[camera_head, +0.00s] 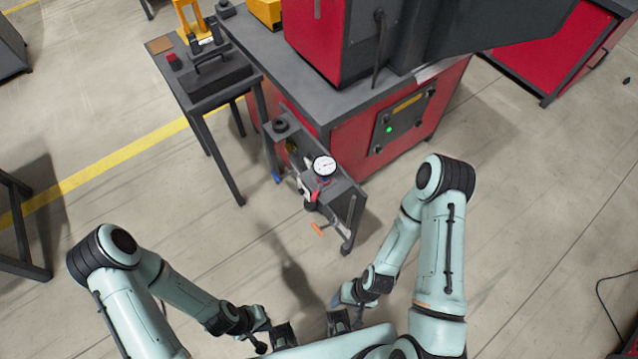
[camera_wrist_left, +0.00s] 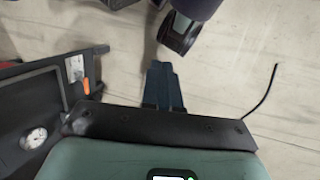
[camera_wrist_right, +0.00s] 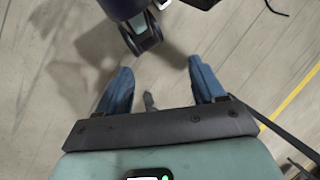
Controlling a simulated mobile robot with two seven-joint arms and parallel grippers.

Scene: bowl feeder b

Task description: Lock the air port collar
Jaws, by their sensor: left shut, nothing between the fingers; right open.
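A small grey stand (camera_head: 345,200) beside the red machine carries a round white gauge (camera_head: 324,165), red and white fittings (camera_head: 308,190) and an orange-tipped part (camera_head: 318,229). I cannot tell which fitting is the air port collar, or whether it is locked. In the left wrist view a white gauge (camera_wrist_left: 35,138) and an orange part (camera_wrist_left: 86,86) show at the left. My left gripper (camera_head: 283,333) is shut and empty, its fingers together (camera_wrist_left: 163,80). My right gripper (camera_head: 338,322) is open and empty, its blue fingers spread (camera_wrist_right: 160,82). Both are near my body, apart from the stand.
A red machine with a grey top (camera_head: 300,85) stands behind the stand. A dark side table (camera_head: 215,80) is at its left. A control panel with a green light (camera_head: 389,129) faces right. The floor (camera_head: 240,240) between my grippers and the stand is clear.

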